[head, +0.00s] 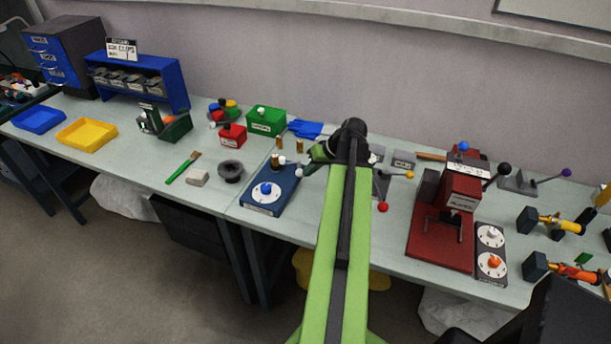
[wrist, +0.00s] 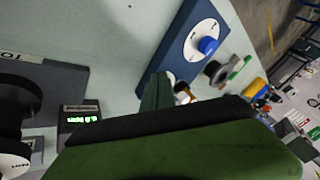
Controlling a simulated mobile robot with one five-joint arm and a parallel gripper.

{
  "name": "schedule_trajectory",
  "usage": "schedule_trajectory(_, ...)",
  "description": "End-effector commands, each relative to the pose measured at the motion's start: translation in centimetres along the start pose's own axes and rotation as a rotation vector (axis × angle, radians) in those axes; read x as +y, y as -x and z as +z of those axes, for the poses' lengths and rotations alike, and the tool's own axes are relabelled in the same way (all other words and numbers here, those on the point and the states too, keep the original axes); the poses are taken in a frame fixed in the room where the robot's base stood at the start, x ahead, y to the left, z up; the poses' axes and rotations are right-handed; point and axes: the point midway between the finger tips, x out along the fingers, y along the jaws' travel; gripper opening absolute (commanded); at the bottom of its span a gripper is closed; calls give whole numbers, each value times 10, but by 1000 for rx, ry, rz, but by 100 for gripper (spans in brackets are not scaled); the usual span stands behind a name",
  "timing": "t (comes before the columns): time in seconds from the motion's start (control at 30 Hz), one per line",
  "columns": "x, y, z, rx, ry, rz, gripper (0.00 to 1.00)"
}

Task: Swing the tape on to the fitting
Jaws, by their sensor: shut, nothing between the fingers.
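My gripper (head: 318,156) is shut and empty at the back right of the blue dial box, above the bench. In the wrist view its green fingers fill the lower middle. A dark round roll with a hollow centre (head: 230,171) lies left of the blue dial box and may be the tape; it also shows in the wrist view (wrist: 230,76). Small brass fittings stand behind the blue dial box, one of them (head: 275,161) at its back edge. A white ball (head: 299,172) is close to the fingertips. I cannot tell which piece is the task's fitting.
The blue dial box (head: 270,197) has a blue knob. A display (wrist: 82,119) and a dark round device (wrist: 14,108) are left in the wrist view. A red press (head: 445,215) stands to the right. Front bench space between it and the dial box is largely hidden by my arm.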

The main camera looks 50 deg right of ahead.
Motion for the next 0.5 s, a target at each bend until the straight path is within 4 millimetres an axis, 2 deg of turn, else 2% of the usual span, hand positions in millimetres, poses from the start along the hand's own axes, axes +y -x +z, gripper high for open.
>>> schedule_trajectory(0.5,6,7,1,1,-3,1,0)
